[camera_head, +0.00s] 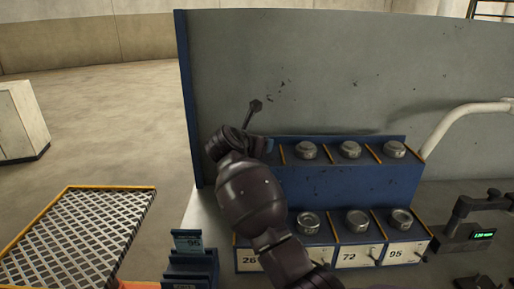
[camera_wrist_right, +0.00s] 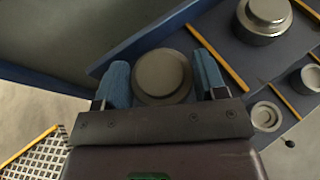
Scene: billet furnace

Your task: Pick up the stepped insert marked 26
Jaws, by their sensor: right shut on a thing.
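A round grey stepped insert (camera_wrist_right: 162,74) sits between the two blue finger pads of my right gripper (camera_wrist_right: 163,78) in the right wrist view. The gripper is shut on it. In the head view my right gripper (camera_head: 262,147) is at the left end of the rack's upper row, above the column labelled 26 (camera_head: 249,261). My wrist hides the held insert there, and I cannot tell whether it still touches the shelf. No number can be read on the insert itself. My left gripper is not in view.
The blue rack (camera_head: 345,184) holds other inserts in two rows, with orange dividers between slots. Labels 72 (camera_head: 349,257) and 95 (camera_head: 396,254) show; my arm hides one. A gauge with green display (camera_head: 484,234) stands right. A grey panel (camera_head: 330,70) rises close behind.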

